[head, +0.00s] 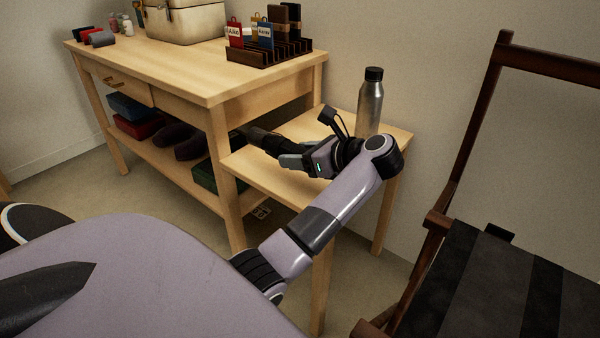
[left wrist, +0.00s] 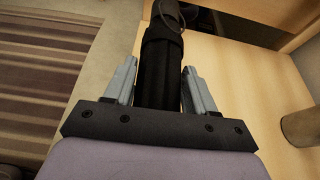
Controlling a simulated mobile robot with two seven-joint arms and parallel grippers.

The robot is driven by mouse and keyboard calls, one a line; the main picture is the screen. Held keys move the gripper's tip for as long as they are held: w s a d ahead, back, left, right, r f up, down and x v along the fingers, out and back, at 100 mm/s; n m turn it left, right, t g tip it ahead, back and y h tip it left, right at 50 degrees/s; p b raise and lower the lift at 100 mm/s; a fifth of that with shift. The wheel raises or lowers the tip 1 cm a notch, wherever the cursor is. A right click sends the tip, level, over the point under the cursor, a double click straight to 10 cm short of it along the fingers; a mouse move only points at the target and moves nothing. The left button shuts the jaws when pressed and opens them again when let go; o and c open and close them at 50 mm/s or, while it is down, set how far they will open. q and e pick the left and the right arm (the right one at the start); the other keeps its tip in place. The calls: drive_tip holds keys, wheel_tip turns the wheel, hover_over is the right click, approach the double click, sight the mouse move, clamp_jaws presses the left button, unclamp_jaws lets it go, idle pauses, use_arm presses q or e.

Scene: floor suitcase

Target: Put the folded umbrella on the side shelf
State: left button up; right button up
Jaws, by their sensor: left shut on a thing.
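The folded umbrella (head: 264,139) is a dark, narrow roll. It also shows in the left wrist view (left wrist: 158,70), running lengthwise between the fingers, with a thin cord loop near its far end. My left gripper (head: 292,160) is shut on it, over the side shelf (head: 258,178), a low light-wood surface beside the larger table. The left wrist view shows the shelf's bare wood right of the umbrella. I cannot tell whether the umbrella touches the shelf. The gripper and wrist hide part of it. My right gripper is not in view.
A metal bottle (head: 370,104) stands at the back of the side shelf, close behind my wrist. The larger table (head: 190,70) holds a case (head: 185,22) and a dark rack (head: 268,52). A folding chair (head: 470,270) stands at the right. A striped rug (left wrist: 40,70) lies below.

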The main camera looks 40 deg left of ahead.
sight(300, 187)
use_arm(q)
wheel_tip(300, 187, down, 5)
drive_tip(key=shift+f+b, duration=0.15)
drive_tip(key=shift+b, duration=0.75)
drive_tip(key=shift+f, duration=0.1)
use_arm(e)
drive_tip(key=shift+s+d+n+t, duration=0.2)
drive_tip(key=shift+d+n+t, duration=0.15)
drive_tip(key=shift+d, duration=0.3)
use_arm(q)
drive_tip(key=shift+f, duration=0.2)
drive_tip(key=o, duration=1.4)
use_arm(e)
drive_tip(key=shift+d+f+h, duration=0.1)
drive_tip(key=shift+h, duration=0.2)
